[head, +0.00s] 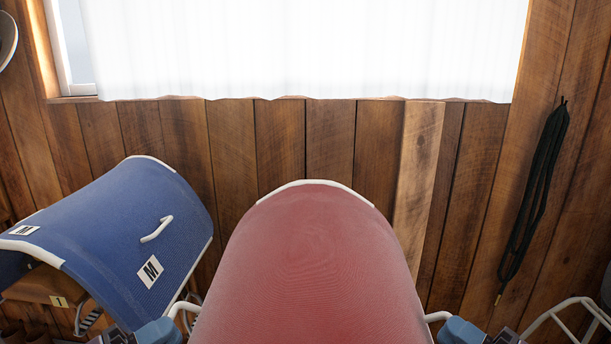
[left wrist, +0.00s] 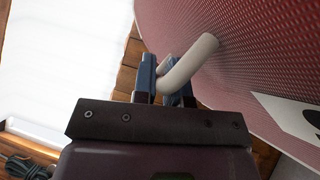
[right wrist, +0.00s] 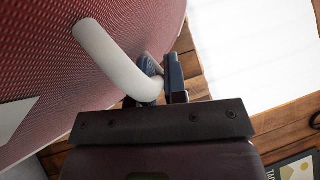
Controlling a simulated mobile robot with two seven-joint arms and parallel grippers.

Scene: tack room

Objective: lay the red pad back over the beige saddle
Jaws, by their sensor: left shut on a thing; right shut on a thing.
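The red pad (head: 315,260) fills the lower middle of the head view, curved over with a white edge at its far end. My left gripper (head: 165,330) is at its left side. In the left wrist view the left gripper (left wrist: 165,85) is shut on a white handle (left wrist: 190,60) of the red pad. My right gripper (head: 455,330) is at the pad's right side. In the right wrist view the right gripper (right wrist: 162,85) is shut on the other white handle (right wrist: 115,60). The beige saddle is not visible; I cannot tell what lies under the pad.
A blue pad (head: 120,235) with white edging and labels lies over a rack with a brown saddle (head: 50,287) on the left. A black strap (head: 533,190) hangs on the wooden wall at right. A white wire rack (head: 575,310) stands at lower right. A white curtain (head: 300,50) covers the window.

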